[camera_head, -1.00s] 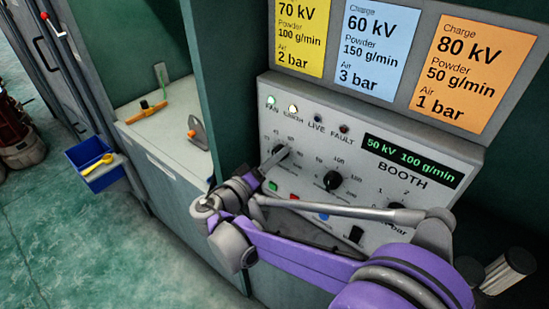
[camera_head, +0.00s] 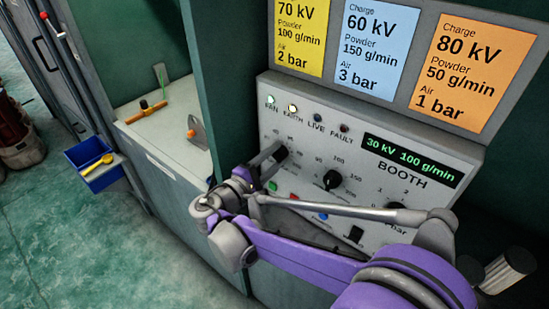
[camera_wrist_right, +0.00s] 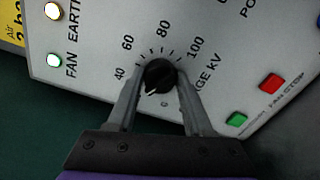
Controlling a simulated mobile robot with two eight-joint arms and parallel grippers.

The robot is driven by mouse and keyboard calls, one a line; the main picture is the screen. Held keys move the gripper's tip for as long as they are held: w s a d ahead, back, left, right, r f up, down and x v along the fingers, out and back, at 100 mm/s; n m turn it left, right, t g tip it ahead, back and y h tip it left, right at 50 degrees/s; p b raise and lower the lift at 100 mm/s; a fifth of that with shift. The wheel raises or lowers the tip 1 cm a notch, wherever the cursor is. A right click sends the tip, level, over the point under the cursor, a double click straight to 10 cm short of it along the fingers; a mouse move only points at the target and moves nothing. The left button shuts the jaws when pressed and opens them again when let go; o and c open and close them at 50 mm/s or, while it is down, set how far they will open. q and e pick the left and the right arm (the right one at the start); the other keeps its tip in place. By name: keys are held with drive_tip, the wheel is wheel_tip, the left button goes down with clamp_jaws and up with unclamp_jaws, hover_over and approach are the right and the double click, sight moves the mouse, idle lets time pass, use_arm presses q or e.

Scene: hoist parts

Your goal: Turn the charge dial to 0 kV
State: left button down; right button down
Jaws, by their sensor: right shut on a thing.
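The charge dial (camera_wrist_right: 160,76) is a black round knob on the grey booth panel (camera_head: 400,217), with a printed kV scale around it. In the right wrist view its white pointer mark points to the lower left, between the 0 and the 40. My right gripper (camera_wrist_right: 158,92) is shut on the dial, one finger on each side. In the head view the dial (camera_head: 281,152) is partly hidden by the gripper (camera_head: 274,155). The green display (camera_head: 411,160) reads 30 kV 100 g/min. My left gripper is not in view.
A second black knob (camera_head: 333,179) sits right of the dial. A red button (camera_wrist_right: 271,81) and a green button (camera_wrist_right: 236,120) lie near the gripper. FAN and EARTH lamps are lit. Setting cards (camera_head: 378,45) hang above. A blue bin (camera_head: 93,165) stands far left.

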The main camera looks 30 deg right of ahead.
drive_tip(key=n, duration=0.6)
drive_tip(key=n+b, duration=0.1)
drive_tip(key=n, duration=0.5)
drive_tip(key=shift+w+r, duration=0.1)
idle(0.4)
drive_tip(key=shift+c, duration=1.5)
unclamp_jaws()
drive_tip(key=shift+a, duration=0.15)
drive_tip(key=v, duration=1)
drive_tip(key=shift+a, duration=0.25)
